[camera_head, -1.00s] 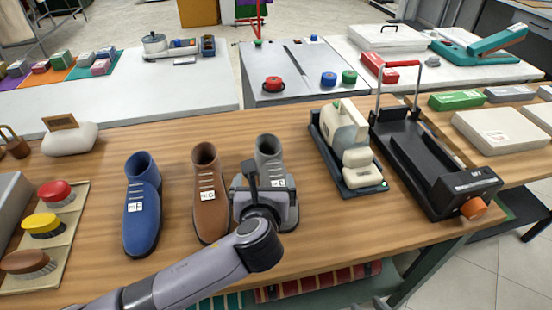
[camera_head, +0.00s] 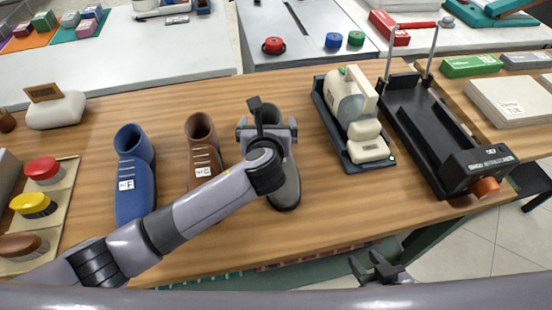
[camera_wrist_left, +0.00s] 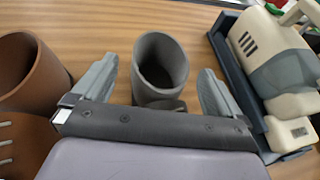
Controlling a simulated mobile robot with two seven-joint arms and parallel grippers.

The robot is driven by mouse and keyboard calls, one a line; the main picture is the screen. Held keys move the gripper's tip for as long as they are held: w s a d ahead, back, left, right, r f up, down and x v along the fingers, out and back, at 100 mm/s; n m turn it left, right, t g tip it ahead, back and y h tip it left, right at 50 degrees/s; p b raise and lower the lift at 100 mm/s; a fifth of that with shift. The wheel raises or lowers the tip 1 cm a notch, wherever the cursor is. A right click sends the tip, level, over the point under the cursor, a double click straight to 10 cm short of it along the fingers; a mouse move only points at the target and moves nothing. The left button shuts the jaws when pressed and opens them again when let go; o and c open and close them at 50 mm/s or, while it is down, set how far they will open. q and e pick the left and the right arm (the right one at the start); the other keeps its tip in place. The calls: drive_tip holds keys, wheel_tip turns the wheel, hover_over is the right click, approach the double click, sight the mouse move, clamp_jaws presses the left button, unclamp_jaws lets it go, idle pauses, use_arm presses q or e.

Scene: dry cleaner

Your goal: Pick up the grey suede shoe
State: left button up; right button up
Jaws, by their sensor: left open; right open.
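The grey suede shoe (camera_head: 287,186) stands upright on the wooden table, partly hidden by my left arm in the head view. In the left wrist view its round ankle opening (camera_wrist_left: 160,68) lies between my left gripper's spread fingers. My left gripper (camera_head: 266,122) is over the shoe's ankle, open, with gaps between its fingers and the shoe. My right gripper (camera_head: 380,268) is open and empty in front of the table's front edge, low in the head view.
The brown shoe (camera_head: 202,150) stands close on the left, the blue shoe (camera_head: 135,185) beyond it. A cream machine on a dark tray (camera_head: 350,110) is close on the right. A black device (camera_head: 425,125) stands further right. Brushes (camera_head: 35,205) are at the far left.

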use_arm(q)
drive_tip(key=shift+x, duration=0.75)
drive_tip(key=c, duration=1.6)
drive_tip(key=shift+r, duration=0.15)
drive_tip(key=shift+c, duration=0.2)
